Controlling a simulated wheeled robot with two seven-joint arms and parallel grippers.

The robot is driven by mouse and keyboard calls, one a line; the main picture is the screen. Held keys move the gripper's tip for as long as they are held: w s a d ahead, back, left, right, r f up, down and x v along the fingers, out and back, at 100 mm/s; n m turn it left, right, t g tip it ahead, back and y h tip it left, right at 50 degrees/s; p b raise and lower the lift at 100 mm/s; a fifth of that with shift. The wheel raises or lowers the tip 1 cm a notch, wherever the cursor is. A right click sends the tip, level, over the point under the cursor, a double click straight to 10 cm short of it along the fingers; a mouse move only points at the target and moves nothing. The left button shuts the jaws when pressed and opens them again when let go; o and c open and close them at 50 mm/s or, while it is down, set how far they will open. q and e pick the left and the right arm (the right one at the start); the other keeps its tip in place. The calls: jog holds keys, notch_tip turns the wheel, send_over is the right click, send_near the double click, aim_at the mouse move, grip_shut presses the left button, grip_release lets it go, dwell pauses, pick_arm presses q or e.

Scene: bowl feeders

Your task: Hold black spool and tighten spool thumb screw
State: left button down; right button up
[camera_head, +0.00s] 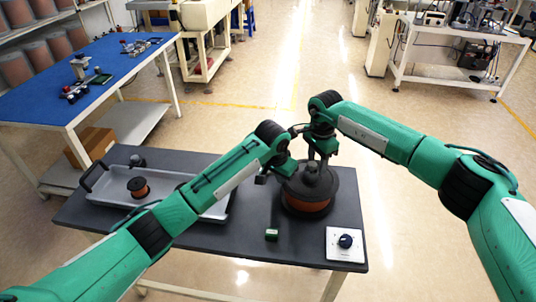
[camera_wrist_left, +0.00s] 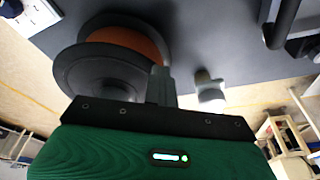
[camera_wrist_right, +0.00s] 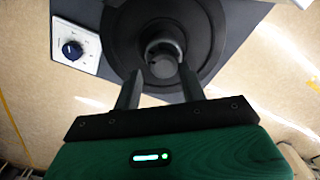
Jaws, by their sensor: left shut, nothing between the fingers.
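The black spool (camera_head: 337,189), with orange-brown winding between its flanges, stands on the dark table. It also shows in the left wrist view (camera_wrist_left: 95,75) and right wrist view (camera_wrist_right: 125,52). A dark round knob (camera_wrist_right: 160,62), apparently the thumb screw, sits at its centre. My left gripper (camera_head: 268,178) is shut and empty at the spool's left side; its fingers (camera_wrist_left: 160,78) are beside the flange, and contact is unclear. My right gripper (camera_head: 319,158) is above the spool's centre. Its fingers (camera_wrist_right: 158,85) are open, spread to either side of the knob's line; the depth gap is unclear.
A grey tray (camera_head: 108,193) at the table's left holds a small orange-brown spool (camera_head: 138,187). A blue-topped table (camera_head: 60,62) stands behind left.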

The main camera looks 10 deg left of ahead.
pick_arm(q)
jog(key=shift+s+d, duration=0.2)
jog(key=shift+d, duration=0.35)
jog(key=shift+s+d, duration=0.15)
jog(key=shift+d, duration=0.4)
pick_arm(e)
jog(key=shift+s+a, duration=0.25)
jog(key=shift+a, duration=0.3)
jog(key=shift+s+a, duration=0.2)
jog(key=shift+a, duration=0.3)
jog(key=shift+w+a+r, duration=0.1)
jog(key=shift+r, duration=0.35)
pick_arm(q)
jog(key=shift+w+f, duration=0.2)
pick_arm(e)
jog(key=shift+w+r, duration=0.2)
jog(key=shift+r, duration=0.45)
pick_arm(q)
jog(key=shift+s, duration=0.1)
pick_arm(e)
jog(key=shift+s+d+r, duration=0.15)
jog(key=shift+d+r, duration=0.05)
jog(key=shift+r, duration=0.9)
pick_arm(q)
jog(key=shift+a, duration=0.1)
pick_arm(e)
jog(key=shift+r, duration=0.2)
